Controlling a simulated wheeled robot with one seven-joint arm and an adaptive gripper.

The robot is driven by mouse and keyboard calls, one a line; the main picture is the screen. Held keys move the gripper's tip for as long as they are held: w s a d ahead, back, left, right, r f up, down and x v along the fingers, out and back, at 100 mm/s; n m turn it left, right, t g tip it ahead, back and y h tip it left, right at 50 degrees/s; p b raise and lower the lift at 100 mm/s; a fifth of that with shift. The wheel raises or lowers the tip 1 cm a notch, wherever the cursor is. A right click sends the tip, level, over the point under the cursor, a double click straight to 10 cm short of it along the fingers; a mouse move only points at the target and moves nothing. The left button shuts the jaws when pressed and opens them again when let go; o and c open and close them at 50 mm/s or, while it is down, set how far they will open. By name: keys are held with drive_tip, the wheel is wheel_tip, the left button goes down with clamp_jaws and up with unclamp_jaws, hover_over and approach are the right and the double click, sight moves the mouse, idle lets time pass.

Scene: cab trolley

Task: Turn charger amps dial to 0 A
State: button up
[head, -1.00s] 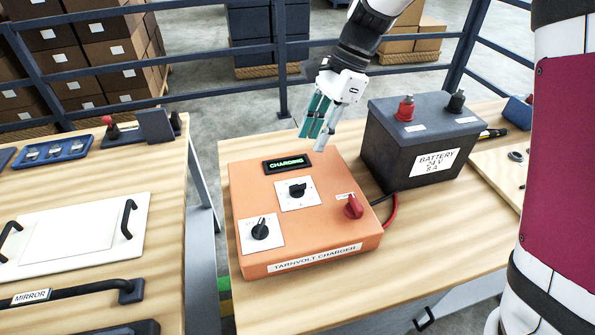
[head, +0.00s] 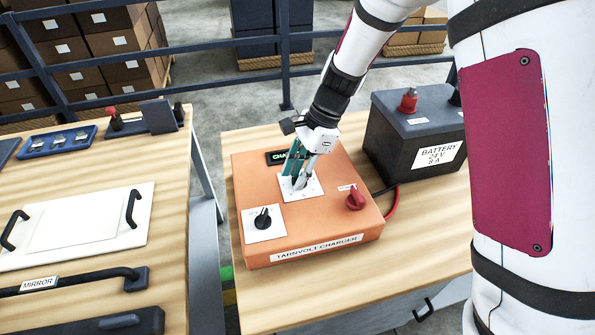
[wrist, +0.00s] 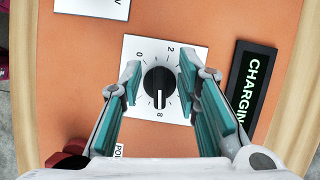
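The orange charger (head: 330,222) sits on the wooden table. Its amps dial (wrist: 158,88) is a round black knob on a white plate marked 0, 2 and 8. The dial's white pointer line is toward the 8 in the wrist view. My gripper (wrist: 158,80) is open, with one teal-padded fingertip on each side of the dial and small gaps showing. In the head view my gripper (head: 298,180) is down over the middle plate and hides most of the dial. The display (wrist: 248,88) reads CHARGING in the wrist view, partly covered by a finger.
A second black dial (head: 262,218) on a white plate is at the charger's left front, and a red knob (head: 356,198) at its right. A dark battery (head: 415,135) labelled 24 V 8 A stands behind right. A left table (head: 165,240) holds panels and handles.

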clamp_jaws()
